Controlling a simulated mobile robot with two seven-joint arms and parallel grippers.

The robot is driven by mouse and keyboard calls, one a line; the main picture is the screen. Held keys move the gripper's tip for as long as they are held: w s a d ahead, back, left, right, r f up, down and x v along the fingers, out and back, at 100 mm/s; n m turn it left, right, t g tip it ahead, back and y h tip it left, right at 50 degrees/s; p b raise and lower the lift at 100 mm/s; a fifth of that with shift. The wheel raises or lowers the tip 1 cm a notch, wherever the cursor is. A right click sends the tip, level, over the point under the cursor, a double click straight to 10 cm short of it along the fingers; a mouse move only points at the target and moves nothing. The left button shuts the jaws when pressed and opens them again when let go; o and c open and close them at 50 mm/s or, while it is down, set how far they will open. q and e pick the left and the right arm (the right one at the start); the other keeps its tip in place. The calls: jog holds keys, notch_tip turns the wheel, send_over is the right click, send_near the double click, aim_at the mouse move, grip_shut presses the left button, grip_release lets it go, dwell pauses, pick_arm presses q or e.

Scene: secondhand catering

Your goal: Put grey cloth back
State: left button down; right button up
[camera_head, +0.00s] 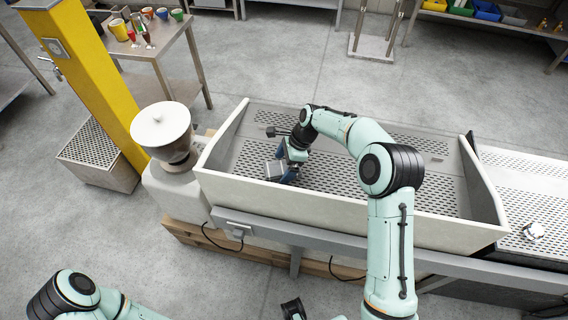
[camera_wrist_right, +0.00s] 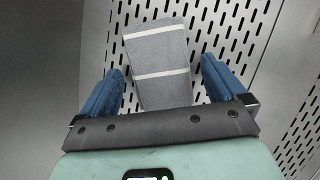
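The grey cloth (camera_head: 275,169) is a folded grey rectangle with pale stripes. It lies on the perforated floor of the big tray-like trough (camera_head: 345,205), left of its middle. In the right wrist view the cloth (camera_wrist_right: 160,62) shows between and beyond the two blue fingers. My right gripper (camera_head: 286,173) is low in the trough beside the cloth. In the wrist view the right gripper (camera_wrist_right: 163,85) is open, with visible gaps between the cloth and both fingers.
A grinder-like machine with a white hopper (camera_head: 161,128) stands at the trough's left end, near a yellow post (camera_head: 92,75). A perforated counter (camera_head: 525,190) on the right carries a small crumpled whitish item (camera_head: 534,230). A table with cups (camera_head: 175,60) stands back left.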

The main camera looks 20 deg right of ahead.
jog(key=p+v, duration=0.1)
jog(key=v, duration=1.1)
jog(key=shift+a, duration=0.1)
